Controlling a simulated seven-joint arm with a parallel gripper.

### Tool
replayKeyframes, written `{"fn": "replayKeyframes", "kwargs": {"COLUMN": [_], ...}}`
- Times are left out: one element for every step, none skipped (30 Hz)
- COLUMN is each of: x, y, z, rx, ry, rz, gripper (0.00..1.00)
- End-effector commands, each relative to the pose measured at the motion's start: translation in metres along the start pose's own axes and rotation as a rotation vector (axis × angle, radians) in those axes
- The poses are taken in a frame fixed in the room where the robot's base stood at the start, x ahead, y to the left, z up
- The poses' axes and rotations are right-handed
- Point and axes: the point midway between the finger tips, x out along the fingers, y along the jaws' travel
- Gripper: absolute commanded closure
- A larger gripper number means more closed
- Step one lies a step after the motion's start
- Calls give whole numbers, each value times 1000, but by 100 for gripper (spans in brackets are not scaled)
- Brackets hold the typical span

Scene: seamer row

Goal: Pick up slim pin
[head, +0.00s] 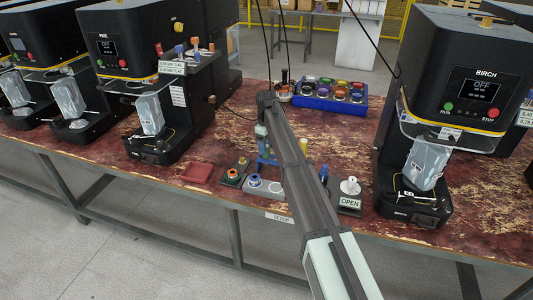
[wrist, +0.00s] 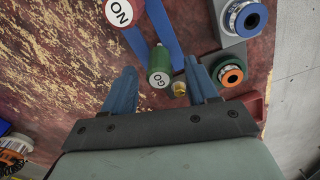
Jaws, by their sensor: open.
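No part is labelled slim pin, and I cannot tell for sure which one it is. In the wrist view a green cylinder (wrist: 159,68) marked GO lies between the fingers of my open gripper (wrist: 160,70), with gaps to both. A small brass knob (wrist: 179,89) is beside it, close to the right finger. A red-rimmed white cap (wrist: 119,12) with letters that look like ON is further up the picture. In the head view my gripper (head: 266,158) is low over the bench behind my arm, which hides much of that spot.
A black BIRCH machine (head: 455,85) stands right.

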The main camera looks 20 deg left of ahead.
Motion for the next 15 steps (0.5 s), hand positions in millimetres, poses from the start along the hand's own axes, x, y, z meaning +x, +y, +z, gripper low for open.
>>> {"fn": "replayKeyframes", "kwargs": {"x": [8, 13, 18, 22, 25, 28, 30, 31, 32, 32, 32, 32, 32, 32, 32], "y": [0, 1, 0, 0, 0, 0, 0, 0, 1, 1, 1, 1, 1, 1, 1], "z": [1, 1, 1, 1, 1, 1, 1, 1, 0, 0, 0, 0, 0, 0, 0], "rx": [0, 0, 0, 0, -1, -1, -1, -1, -1, -1, -1, -1, -1, -1, -1], "ry": [-1, -1, -1, -1, -1, 0, 0, 1, 1, 1, 1, 1, 1, 1, 1], "rz": [-1, -1, -1, 0, 0, 1, 1, 2, 2, 2, 2, 2, 2, 2, 2], "gripper": [42, 42, 42, 42, 42, 42, 42, 42, 42, 42, 42, 42, 42, 42, 44]}}
